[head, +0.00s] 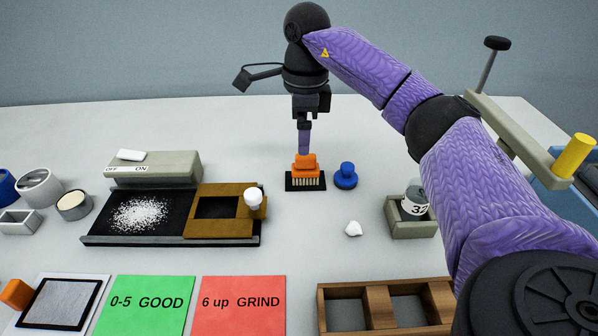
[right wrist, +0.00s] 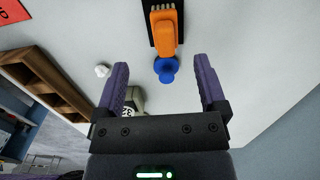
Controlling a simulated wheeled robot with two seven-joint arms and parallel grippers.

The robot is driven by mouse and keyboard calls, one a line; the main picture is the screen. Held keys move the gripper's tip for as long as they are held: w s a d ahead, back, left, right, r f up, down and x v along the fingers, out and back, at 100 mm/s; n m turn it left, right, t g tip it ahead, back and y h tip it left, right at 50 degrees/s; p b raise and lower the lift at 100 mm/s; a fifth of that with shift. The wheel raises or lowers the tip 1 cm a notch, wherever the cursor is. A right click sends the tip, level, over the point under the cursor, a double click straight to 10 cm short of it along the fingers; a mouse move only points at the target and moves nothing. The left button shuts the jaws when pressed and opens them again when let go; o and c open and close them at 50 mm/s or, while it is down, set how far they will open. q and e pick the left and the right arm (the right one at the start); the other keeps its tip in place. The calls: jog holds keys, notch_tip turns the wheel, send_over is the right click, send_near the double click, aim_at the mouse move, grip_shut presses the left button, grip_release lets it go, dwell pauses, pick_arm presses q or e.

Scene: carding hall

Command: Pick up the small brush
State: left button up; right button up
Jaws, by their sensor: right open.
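The small brush (head: 306,165) has an orange handle and pale bristles. It sits on a black base (head: 321,186) at the middle of the table. My right gripper (head: 304,148) points down just above and behind the handle in the head view. My left gripper is not in view.
A blue knobbed object (head: 346,177) stands close right of the brush. A black tray (head: 100,238) with white grains and a brown frame (head: 192,226) lies left. A white lump (head: 353,229), a grey holder (head: 400,229) and a wooden divided tray (head: 380,308) are right and front.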

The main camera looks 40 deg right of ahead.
aim_at(306, 167)
jog(key=shift+s+d+f, duration=0.15)
jog(key=shift+d+f, duration=0.15)
jog(key=shift+d, duration=0.1)
notch_tip(306, 167, down, 9)
jog(key=b, duration=0.5)
jog(key=shift+r, duration=0.1)
jog(key=shift+c, duration=0.7)
jog(key=c, duration=1)
grip_shut()
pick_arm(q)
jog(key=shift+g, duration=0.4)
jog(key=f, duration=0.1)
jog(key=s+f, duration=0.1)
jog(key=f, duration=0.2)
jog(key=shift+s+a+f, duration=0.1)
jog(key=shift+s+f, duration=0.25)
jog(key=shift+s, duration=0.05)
